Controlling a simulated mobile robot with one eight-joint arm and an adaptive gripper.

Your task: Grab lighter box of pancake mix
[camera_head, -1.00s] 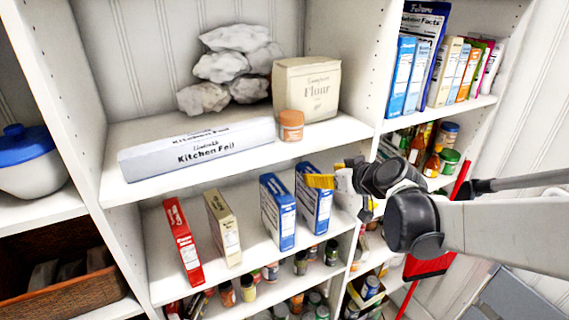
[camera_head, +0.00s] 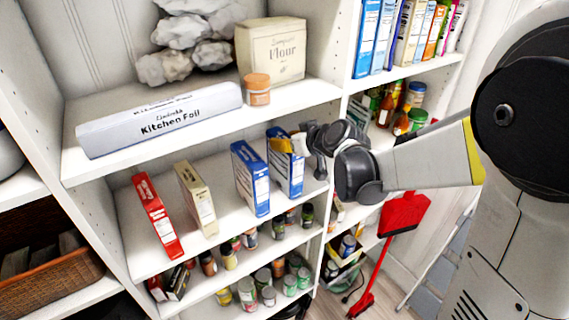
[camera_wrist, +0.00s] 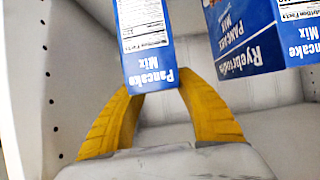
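Two blue pancake mix boxes stand upright on the middle shelf, a left one (camera_head: 250,178) and a right one (camera_head: 288,172). My gripper (camera_head: 287,145) is at the upper part of the right box. In the wrist view, my yellow fingers (camera_wrist: 158,88) are spread, one towards each side of the box with the narrow label panel (camera_wrist: 145,40). Its edge hides the fingertips, so I cannot tell whether they touch it. The other box (camera_wrist: 238,40) is to the right there, its lettering upside down. I cannot tell which box is lighter.
A red box (camera_head: 157,215) and a beige box (camera_head: 197,198) stand left on the same shelf. Kitchen foil (camera_head: 160,120), flour (camera_head: 272,52) and an orange-lidded jar (camera_head: 256,90) are above. Jars fill the shelf below. A shelf divider (camera_head: 335,170) is close to the right.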

